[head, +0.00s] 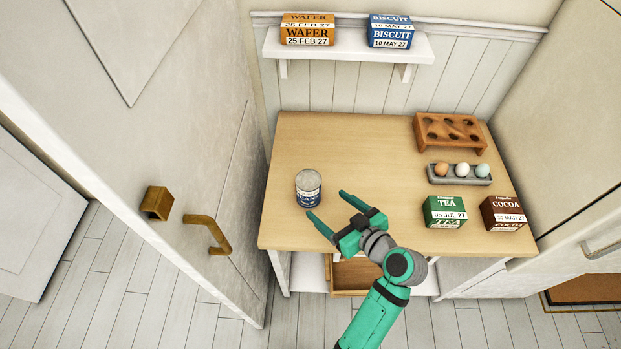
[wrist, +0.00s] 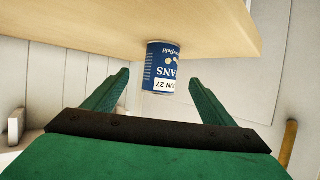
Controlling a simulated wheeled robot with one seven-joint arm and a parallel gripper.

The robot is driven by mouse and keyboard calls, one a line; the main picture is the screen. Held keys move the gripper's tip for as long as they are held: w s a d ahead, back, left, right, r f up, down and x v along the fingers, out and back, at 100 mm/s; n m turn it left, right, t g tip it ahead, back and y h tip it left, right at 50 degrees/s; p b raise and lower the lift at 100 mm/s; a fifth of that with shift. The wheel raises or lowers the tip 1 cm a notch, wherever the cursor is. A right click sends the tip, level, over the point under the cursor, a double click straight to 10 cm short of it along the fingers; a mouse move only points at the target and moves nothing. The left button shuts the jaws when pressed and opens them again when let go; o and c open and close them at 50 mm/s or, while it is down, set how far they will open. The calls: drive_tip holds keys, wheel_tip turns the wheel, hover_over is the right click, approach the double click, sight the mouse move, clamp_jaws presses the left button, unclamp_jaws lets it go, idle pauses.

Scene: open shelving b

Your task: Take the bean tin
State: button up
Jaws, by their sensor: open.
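The bean tin (head: 308,189) stands upright on the left part of the wooden table, near its front left corner. It has a blue label and a grey metal top. In the wrist view the tin (wrist: 161,67) shows between and beyond the two fingers, with "ANS" and "UN 27" readable on its label. My gripper (head: 327,210) is open and empty, just right of the tin in the head view. Its green fingers (wrist: 155,82) point toward the tin, and a gap appears to remain before it.
A green tea box (head: 444,212), a brown cocoa box (head: 503,213), an egg tray (head: 459,181) and a wooden holed rack (head: 450,133) stand on the table's right side. Wafer (head: 307,30) and biscuit (head: 389,31) boxes sit on the wall shelf (head: 347,47). The table's (head: 345,140) middle is clear.

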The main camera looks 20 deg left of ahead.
sight(314, 198)
drive_tip(key=x, duration=0.5)
drive_tip(key=shift+s+a, duration=0.1)
drive_tip(key=shift+a, duration=0.45)
drive_tip(key=shift+w+x, duration=0.25)
drive_tip(key=shift+x, duration=2.3)
drive_tip(key=shift+d+r, duration=0.1)
drive_tip(key=shift+d, duration=0.05)
drive_tip(key=c, duration=1.5)
